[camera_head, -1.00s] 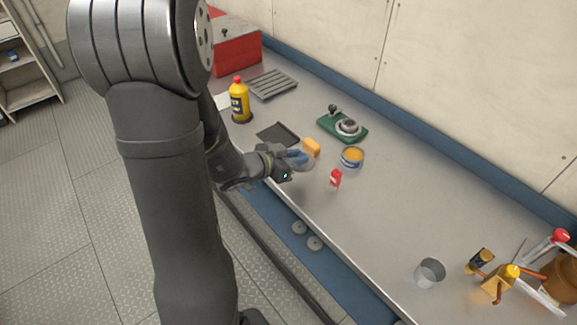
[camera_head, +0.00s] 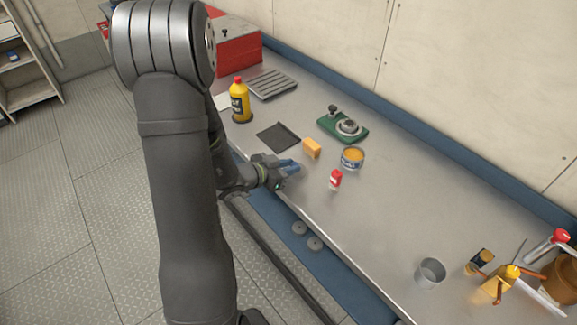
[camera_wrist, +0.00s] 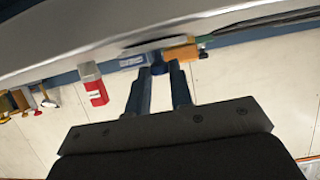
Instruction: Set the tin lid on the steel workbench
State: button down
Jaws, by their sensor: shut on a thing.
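My gripper (camera_head: 288,168) has blue fingers and is over the front edge of the steel workbench (camera_head: 375,225), left of the red bottle. In the wrist view the fingertips (camera_wrist: 158,72) point toward the bench, which appears upside down there. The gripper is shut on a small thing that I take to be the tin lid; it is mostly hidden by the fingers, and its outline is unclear. An open tin with orange contents (camera_head: 352,158) stands on the bench beyond the gripper.
Near the gripper are an orange sponge (camera_head: 312,148), a red bottle (camera_head: 335,179) and a dark mat (camera_head: 278,137). A green-based device (camera_head: 343,128) and a yellow bottle (camera_head: 240,102) stand farther back. Bare bench lies between the red bottle and the metal cup (camera_head: 430,272).

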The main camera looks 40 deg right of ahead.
jog(key=shift+f, duration=0.1)
jog(key=c, duration=1.3)
grip_release()
jog(key=shift+a+r, duration=0.3)
jog(key=shift+a, duration=0.05)
jog(key=v, duration=1.1)
jog(key=shift+a, duration=0.2)
jog(key=shift+d, duration=0.1)
